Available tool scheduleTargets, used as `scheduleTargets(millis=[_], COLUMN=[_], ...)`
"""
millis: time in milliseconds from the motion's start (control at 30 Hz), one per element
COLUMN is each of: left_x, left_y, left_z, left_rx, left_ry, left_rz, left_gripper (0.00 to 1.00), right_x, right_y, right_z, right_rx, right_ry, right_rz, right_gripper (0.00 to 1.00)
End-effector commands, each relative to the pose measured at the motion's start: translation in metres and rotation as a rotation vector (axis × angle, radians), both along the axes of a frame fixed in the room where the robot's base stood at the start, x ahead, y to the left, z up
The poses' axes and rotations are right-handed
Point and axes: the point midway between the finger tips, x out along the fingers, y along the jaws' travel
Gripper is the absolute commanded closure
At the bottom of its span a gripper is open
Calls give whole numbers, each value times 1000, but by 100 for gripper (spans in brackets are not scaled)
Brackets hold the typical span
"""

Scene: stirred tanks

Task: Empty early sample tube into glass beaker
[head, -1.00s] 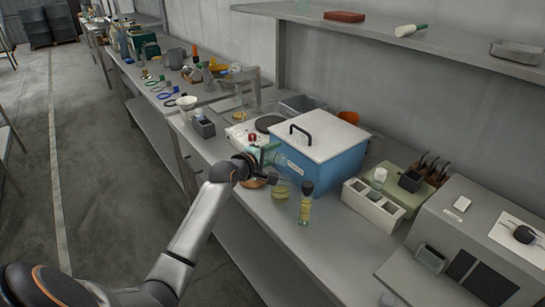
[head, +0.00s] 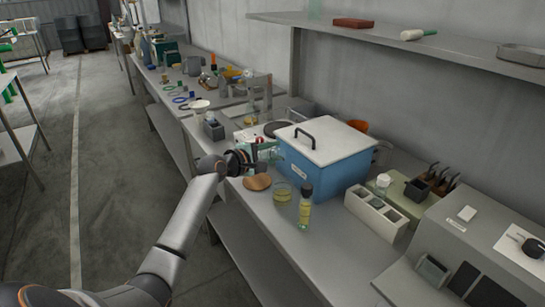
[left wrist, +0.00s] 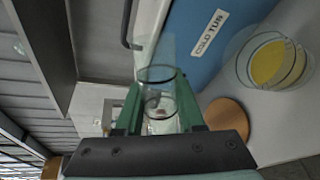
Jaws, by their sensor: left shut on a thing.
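My left gripper (head: 267,152) is shut on a clear glass tube (left wrist: 158,98), held above the bench near the front left of the blue tub. The tube stands between the green fingers in the left wrist view; I see no coloured liquid in it, and its tilt is hard to judge. A wide, low glass beaker (head: 282,191) with yellow liquid stands on the bench, to the right of the gripper and apart from it. It also shows in the left wrist view (left wrist: 275,62). My right gripper is not in view.
A capped bottle (head: 305,207) of yellow liquid stands beside the beaker. A brown disc (head: 257,182) lies below the gripper. The blue tub (head: 325,165) with its white lid is behind; a white rack (head: 377,213) is to the right. The front bench strip is clear.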

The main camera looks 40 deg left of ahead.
Motion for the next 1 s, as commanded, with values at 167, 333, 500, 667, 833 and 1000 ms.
scheduleTargets(millis=[167, 333, 500, 667, 833, 1000], left_x=[0, 0, -1, -1, -1, -1], left_y=[-7, -19, -27, -31, -37, -42], left_z=[13, 25, 42, 46, 50, 55], left_rx=[-295, -613, -803, -895, -995, -1098], left_ry=[4, 12, 22, 23, 26, 27], left_rz=[-2, -2, -1, 0, 0, 0], left_gripper=[100, 100, 100, 100, 100, 100], right_x=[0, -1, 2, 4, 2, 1], right_y=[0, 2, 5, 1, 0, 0], right_z=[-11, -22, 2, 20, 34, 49], right_rx=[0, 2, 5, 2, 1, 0], right_ry=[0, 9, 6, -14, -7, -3], right_rz=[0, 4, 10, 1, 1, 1], right_gripper=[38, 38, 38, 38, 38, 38])
